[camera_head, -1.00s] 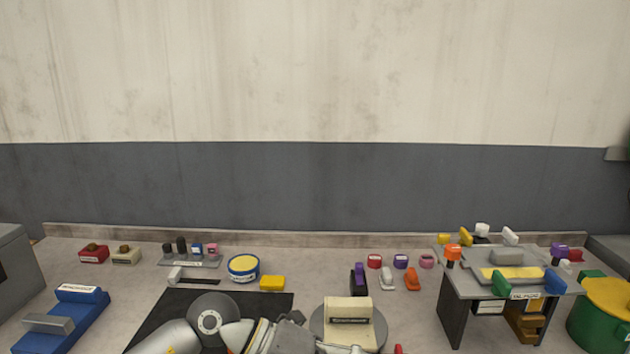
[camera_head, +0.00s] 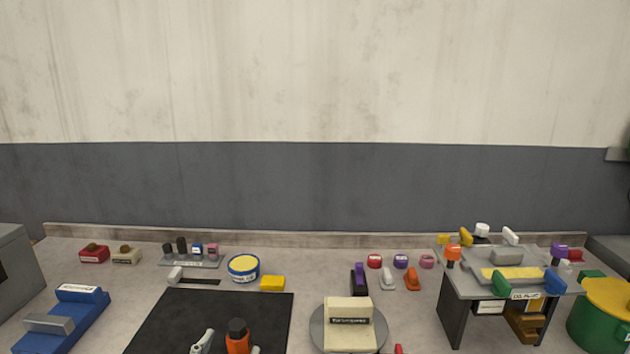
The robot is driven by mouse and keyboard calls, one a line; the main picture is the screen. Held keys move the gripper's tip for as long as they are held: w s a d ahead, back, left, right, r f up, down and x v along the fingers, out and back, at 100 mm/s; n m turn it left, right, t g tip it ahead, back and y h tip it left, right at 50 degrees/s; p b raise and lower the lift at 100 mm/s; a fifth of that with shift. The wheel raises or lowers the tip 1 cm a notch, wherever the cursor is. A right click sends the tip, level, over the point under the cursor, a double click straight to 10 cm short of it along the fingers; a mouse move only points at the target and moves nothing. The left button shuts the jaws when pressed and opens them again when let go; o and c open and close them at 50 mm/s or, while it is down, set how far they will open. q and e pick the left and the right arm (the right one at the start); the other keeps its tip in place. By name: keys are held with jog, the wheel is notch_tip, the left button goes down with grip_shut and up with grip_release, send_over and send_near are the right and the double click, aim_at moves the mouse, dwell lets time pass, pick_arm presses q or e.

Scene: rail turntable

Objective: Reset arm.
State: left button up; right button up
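Neither of my grippers shows in the head view, and no arm lies across the bench. A round grey turntable (camera_head: 317,330) stands at the bottom middle. It carries a cream block (camera_head: 347,309) with a dark label on its front. A black mat (camera_head: 175,313) lies to its left. At the mat's lower part are an orange piece with a black top (camera_head: 238,338) and a small grey piece (camera_head: 203,341), both cut off by the lower edge of the picture.
A blue base with a grey bar (camera_head: 78,322) lies at the left. A yellow-topped tin (camera_head: 243,267) and a yellow block (camera_head: 272,283) stand behind the mat. A grey raised stand (camera_head: 455,290) with coloured parts and a green drum (camera_head: 590,328) are at the right.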

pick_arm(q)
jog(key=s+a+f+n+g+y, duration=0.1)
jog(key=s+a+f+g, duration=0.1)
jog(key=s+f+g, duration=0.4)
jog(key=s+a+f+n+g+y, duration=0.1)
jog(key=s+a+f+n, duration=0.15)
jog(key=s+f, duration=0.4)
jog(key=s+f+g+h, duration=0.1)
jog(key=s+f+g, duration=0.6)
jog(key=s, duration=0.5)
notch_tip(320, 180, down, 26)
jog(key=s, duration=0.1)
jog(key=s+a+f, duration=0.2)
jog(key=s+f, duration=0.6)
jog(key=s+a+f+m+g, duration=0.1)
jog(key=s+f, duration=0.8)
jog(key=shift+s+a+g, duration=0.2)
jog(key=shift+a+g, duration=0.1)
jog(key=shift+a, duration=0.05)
